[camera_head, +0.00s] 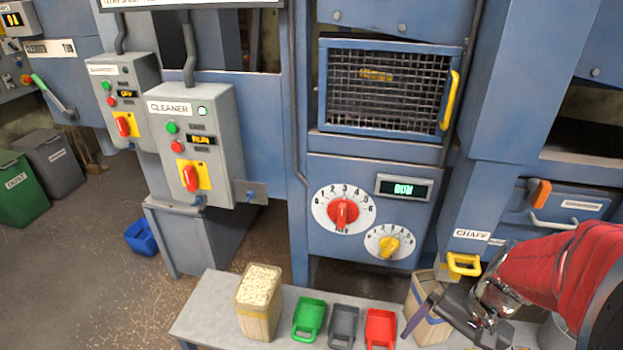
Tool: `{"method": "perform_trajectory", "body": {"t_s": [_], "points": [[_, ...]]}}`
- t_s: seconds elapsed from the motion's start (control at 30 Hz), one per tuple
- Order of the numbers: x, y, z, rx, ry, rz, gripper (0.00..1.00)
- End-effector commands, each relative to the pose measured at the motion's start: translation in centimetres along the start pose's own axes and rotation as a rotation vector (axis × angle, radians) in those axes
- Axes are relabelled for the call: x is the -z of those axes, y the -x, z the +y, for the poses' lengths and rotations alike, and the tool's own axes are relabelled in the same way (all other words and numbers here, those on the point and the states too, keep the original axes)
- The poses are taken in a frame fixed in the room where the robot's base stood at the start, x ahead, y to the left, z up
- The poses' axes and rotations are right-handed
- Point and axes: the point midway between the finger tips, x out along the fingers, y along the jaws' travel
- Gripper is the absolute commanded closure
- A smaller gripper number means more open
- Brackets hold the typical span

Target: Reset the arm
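My arm comes in from the lower right with a red sleeve and a shiny metal wrist. My gripper (447,318) is at its end, low over the right part of the grey bench, in front of a tan sack or bin (428,325). One dark finger points down and to the left. The other finger is not clear, so I cannot tell whether the gripper is open or shut. I see nothing clearly held in it.
A grey bench (205,320) carries a filled tan container (259,300) and green (309,319), grey (343,326) and red (380,328) scoops. Behind stands a blue machine with dials (343,211) and a yellow-handled mesh door (388,90). A yellow chaff handle (463,265) is close to my wrist.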

Motion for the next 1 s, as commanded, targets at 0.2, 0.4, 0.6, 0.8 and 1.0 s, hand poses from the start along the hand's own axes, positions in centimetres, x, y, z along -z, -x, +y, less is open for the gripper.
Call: {"method": "perform_trajectory", "body": {"t_s": [0.2,0.4,0.6,0.8,1.0], "points": [[-1.0,2.8,-1.6,-0.071,0.179,0.113,0.0],[-2.1,5.3,-3.3,-0.119,0.331,0.217,0.0],[-3.6,7.7,-5.2,-0.145,0.476,0.322,0.0],[-5.6,10.1,-7.4,-0.14,0.609,0.424,0.0],[-8.4,12.3,-10.0,-0.091,0.727,0.516,0.0]]}}
